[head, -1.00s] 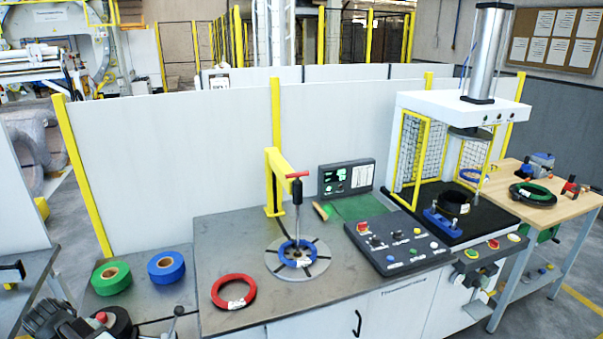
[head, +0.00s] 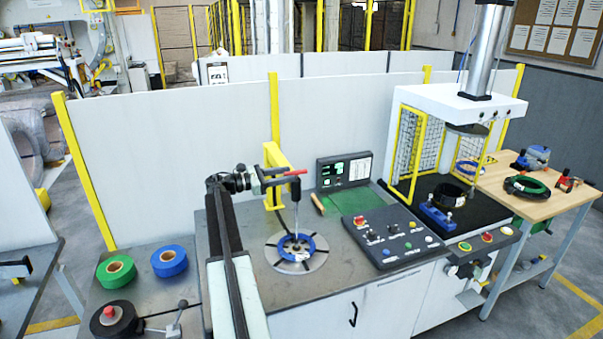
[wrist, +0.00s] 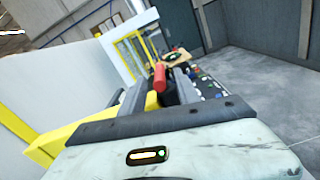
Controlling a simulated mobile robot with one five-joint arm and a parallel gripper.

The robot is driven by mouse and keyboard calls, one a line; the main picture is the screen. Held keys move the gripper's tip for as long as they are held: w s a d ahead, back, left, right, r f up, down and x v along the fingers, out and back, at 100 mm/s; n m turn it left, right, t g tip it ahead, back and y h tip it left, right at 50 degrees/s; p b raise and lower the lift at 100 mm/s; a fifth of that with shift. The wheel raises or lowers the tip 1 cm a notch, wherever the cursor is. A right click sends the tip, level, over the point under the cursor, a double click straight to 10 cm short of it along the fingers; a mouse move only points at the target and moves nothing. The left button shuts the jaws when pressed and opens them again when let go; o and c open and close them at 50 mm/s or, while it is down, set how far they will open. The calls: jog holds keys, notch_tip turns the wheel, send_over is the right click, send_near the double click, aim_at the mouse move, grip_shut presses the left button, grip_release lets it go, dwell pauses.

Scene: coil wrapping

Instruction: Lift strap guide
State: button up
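The strap guide appears to be the dark upright rod (head: 297,208) with a red cross handle (head: 295,172), hanging from a yellow bracket over the round turntable. Its lower end is at the blue-wrapped coil (head: 296,246) on the turntable (head: 276,263). My gripper (head: 282,178) is at handle height, just left of the rod. In the wrist view, the red handle (wrist: 160,76) shows between my two dark fingers, which stand apart with a gap around it. Contact with the handle cannot be made out.
The yellow bracket (head: 273,160) stands close behind my gripper. A control panel (head: 387,243) and a small screen (head: 343,170) are to the right. Green tape (head: 116,271) and blue tape (head: 169,262) lie at left. A press (head: 455,105) stands farther right.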

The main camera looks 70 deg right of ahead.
aim_at(302, 172)
jog(key=x, duration=0.6)
jog(key=shift+s+d, duration=0.2)
grip_shut()
dwell(1.0)
